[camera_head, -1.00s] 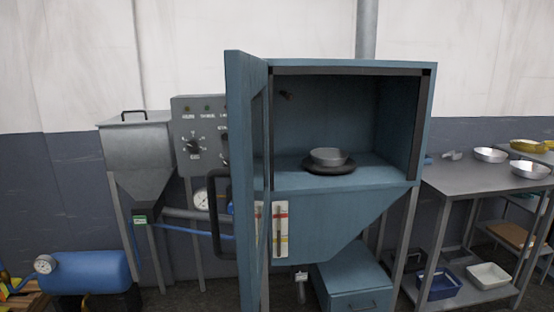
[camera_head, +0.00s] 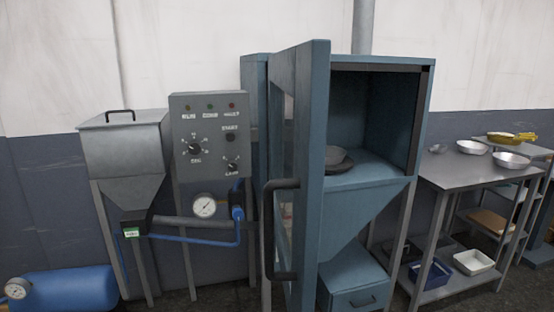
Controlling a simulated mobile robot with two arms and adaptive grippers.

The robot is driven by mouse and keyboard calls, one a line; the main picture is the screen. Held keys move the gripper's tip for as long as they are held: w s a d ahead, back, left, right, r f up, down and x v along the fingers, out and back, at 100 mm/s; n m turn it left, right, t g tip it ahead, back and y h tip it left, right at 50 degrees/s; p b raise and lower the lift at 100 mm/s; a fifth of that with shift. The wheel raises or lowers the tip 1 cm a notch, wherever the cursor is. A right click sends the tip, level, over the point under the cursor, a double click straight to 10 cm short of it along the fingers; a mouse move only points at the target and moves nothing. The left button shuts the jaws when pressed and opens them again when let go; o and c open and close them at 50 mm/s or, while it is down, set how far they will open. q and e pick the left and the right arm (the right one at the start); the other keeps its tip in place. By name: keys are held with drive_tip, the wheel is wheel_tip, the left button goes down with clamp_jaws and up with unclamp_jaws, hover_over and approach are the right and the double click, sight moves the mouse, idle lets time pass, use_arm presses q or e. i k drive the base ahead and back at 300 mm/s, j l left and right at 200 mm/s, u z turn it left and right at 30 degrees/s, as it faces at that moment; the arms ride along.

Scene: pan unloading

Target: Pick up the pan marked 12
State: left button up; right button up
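A grey metal pan (camera_head: 335,155) sits on a dark round plate (camera_head: 343,166) inside the blue cabinet (camera_head: 372,215). The open cabinet door (camera_head: 312,120) covers the left part of the pan. No number is readable on the pan. Other bowl-shaped pans stand on the steel table to the right: one light pan (camera_head: 471,147) and another (camera_head: 511,160). No mark can be read on them either. Neither of my grippers is in view.
The cabinet door with its black handle (camera_head: 270,230) juts out toward me. A control box (camera_head: 212,140) and a metal hopper (camera_head: 125,150) stand left. The steel table (camera_head: 450,172) stands right, with a yellow pan (camera_head: 510,138), a blue bin (camera_head: 430,275) and a white bin (camera_head: 473,262).

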sight(334, 155)
drive_tip(key=i+l+u, duration=0.15)
drive_tip(key=u, duration=0.2)
drive_tip(key=i+l+u, duration=0.1)
drive_tip(key=u, duration=0.25)
drive_tip(key=i+l+u, duration=0.1)
drive_tip(key=l+u, duration=0.25)
drive_tip(key=j, duration=0.1)
